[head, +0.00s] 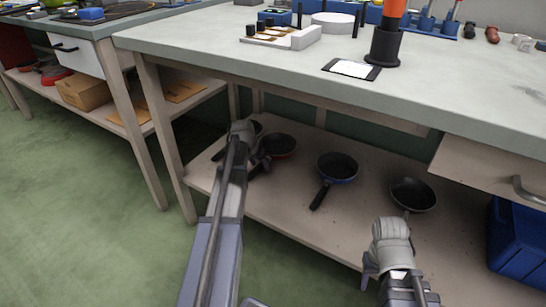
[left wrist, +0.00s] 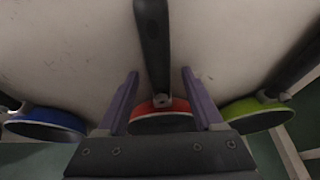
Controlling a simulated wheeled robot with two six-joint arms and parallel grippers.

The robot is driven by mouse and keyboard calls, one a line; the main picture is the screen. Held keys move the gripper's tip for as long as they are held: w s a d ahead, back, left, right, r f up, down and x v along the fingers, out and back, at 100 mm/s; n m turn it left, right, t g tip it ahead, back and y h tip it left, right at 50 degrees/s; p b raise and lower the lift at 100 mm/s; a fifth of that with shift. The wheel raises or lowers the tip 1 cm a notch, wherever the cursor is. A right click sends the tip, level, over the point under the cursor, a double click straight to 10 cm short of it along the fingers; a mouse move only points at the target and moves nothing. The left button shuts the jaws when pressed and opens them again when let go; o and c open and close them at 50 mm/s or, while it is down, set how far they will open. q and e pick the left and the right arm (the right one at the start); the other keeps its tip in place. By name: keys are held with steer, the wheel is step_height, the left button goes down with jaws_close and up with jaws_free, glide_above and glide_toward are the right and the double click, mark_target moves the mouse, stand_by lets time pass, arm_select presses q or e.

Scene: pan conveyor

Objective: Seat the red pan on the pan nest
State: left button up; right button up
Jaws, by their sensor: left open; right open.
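The red pan (head: 279,146) lies on the lower shelf under the bench, partly behind my left gripper (head: 256,163). In the left wrist view, the red pan (left wrist: 160,106) is partly hidden by the gripper body. Its dark handle (left wrist: 152,45) runs between the spread fingers of my left gripper (left wrist: 159,73), with gaps on both sides. That gripper is open and not closed on the handle. My right gripper (head: 371,270) is open and low at the right, in front of the shelf; its fingers are mostly hidden. I cannot pick out the pan nest with certainty.
A blue pan (head: 337,168) and a dark pan (head: 413,194) stand on the shelf (head: 290,210) to the right. A green pan (left wrist: 257,112) shows in the left wrist view. A drawer (head: 485,168) and blue crate (head: 518,240) are at the right. The bench top (head: 220,28) overhangs the shelf.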

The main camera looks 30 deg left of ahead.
arm_select(q)
jaws_close()
stand_by(0.4)
stand_by(0.9)
